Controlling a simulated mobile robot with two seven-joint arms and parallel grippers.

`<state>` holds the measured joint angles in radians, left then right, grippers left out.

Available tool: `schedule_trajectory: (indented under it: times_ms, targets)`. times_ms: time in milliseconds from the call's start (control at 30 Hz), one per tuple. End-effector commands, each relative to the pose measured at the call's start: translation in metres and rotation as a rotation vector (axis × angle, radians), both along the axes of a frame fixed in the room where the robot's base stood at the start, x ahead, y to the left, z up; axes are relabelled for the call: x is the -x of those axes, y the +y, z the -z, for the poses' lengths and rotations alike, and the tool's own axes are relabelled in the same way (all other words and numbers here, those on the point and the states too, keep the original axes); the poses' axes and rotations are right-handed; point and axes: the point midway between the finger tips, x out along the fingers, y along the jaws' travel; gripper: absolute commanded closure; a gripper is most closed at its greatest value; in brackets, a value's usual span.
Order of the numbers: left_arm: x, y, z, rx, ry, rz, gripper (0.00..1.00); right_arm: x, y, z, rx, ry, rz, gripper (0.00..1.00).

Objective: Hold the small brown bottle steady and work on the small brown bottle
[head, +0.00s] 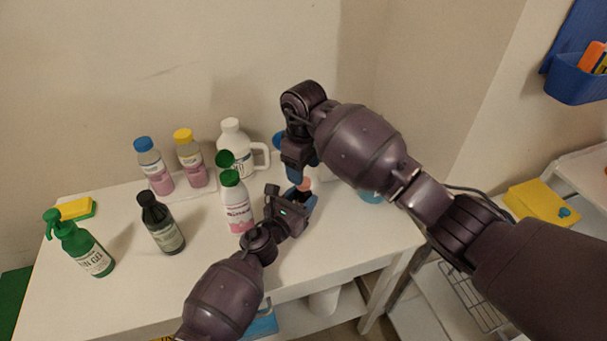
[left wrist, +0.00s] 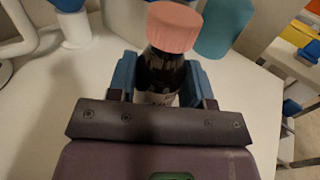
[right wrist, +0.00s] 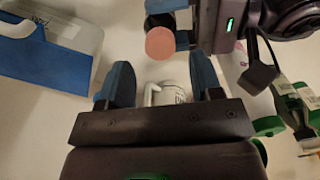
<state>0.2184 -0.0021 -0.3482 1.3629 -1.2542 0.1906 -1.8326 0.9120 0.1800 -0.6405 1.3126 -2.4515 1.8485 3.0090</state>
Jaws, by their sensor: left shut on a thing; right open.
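The small brown bottle has a pink cap (head: 305,184). In the left wrist view its dark body (left wrist: 163,72) stands between blue fingers. My left gripper (head: 304,203) is shut on the bottle's body below the cap; it also shows in the left wrist view (left wrist: 160,82). My right gripper (head: 298,172) is above the bottle in the head view, pointing down. In the right wrist view its blue fingers (right wrist: 160,80) are apart and empty, with the pink cap (right wrist: 160,43) just beyond the gap. In the head view the grippers hide most of the bottle.
A white table (head: 200,270) holds a white jug (head: 232,135), a green-capped pink-and-white bottle (head: 236,205), a dark bottle (head: 161,225), a green spray bottle (head: 80,245) and a yellow sponge (head: 75,208). Blue-capped (head: 153,168) and yellow-capped (head: 190,160) bottles stand behind. Bare table lies at front left.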

Motion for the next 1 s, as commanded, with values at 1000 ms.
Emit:
schedule_trajectory:
  times_ms: [1000]
  targets:
    - [0.0,0.0,0.0,0.0,0.0,0.0,1.0,-0.02,-0.012,-0.046,0.1,-0.059,-0.599,0.41]
